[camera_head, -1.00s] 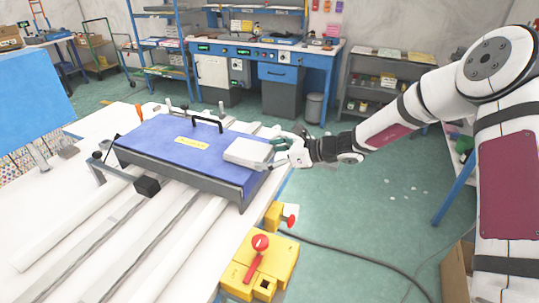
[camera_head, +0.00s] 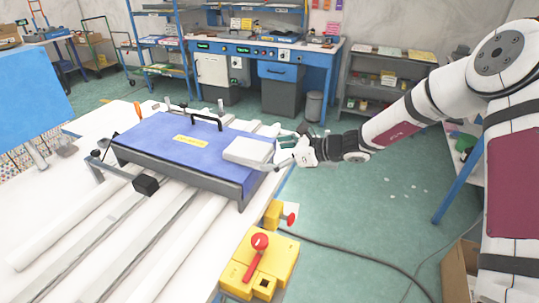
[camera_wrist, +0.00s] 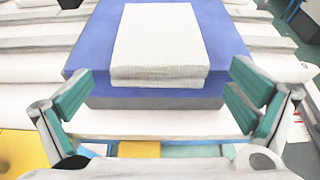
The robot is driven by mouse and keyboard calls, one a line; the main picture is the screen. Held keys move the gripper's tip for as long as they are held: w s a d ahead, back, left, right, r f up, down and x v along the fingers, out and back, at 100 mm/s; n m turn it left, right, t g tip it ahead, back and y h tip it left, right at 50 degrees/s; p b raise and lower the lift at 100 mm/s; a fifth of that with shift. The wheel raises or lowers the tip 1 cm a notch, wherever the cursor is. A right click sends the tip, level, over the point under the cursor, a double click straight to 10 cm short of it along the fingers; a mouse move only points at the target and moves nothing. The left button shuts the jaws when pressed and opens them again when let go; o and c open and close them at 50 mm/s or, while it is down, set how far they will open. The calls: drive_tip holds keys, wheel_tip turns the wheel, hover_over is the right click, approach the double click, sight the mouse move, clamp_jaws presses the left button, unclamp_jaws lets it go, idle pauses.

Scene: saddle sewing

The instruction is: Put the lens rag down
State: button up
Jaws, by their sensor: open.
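The lens rag (camera_head: 249,151) is a white, folded, textured cloth. It lies flat on the right end of the blue-topped plate (camera_head: 165,152). In the wrist view the rag (camera_wrist: 160,45) lies ahead of my fingers, with its near edge close to the plate's near edge. My gripper (camera_head: 283,150) is just right of the rag. In the wrist view its green-padded fingers (camera_wrist: 158,108) are spread wide with nothing between them, and a gap separates them from the rag.
The plate has a black handle (camera_head: 207,122) and a yellow label, and rests over white rails (camera_head: 110,215). A yellow box with a red switch (camera_head: 260,262) stands at the table's front right corner. Green floor (camera_head: 370,215) is open to the right.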

drive_tip(key=v, duration=1.2)
drive_tip(key=s+r+n+g+h, duration=0.2)
drive_tip(key=s+r+n+h, duration=0.15)
drive_tip(key=s+n, duration=0.35)
drive_tip(key=s+r+n+g+h, duration=0.15)
drive_tip(key=s+r+n, duration=0.25)
drive_tip(key=s, duration=0.5)
drive_tip(key=s+d+r+n+t+h, duration=0.2)
drive_tip(key=s+d+r+n+h, duration=0.1)
drive_tip(key=s, duration=0.6)
drive_tip(key=s+d+r+n+t+h, duration=0.1)
drive_tip(key=s+d+r+n+h, duration=0.2)
drive_tip(key=s+d+n, duration=0.5)
drive_tip(key=shift+s+d+t+h, duration=0.35)
drive_tip(key=shift+s+d+h, duration=0.15)
drive_tip(key=shift+h, duration=0.4)
drive_tip(key=shift+r, duration=0.1)
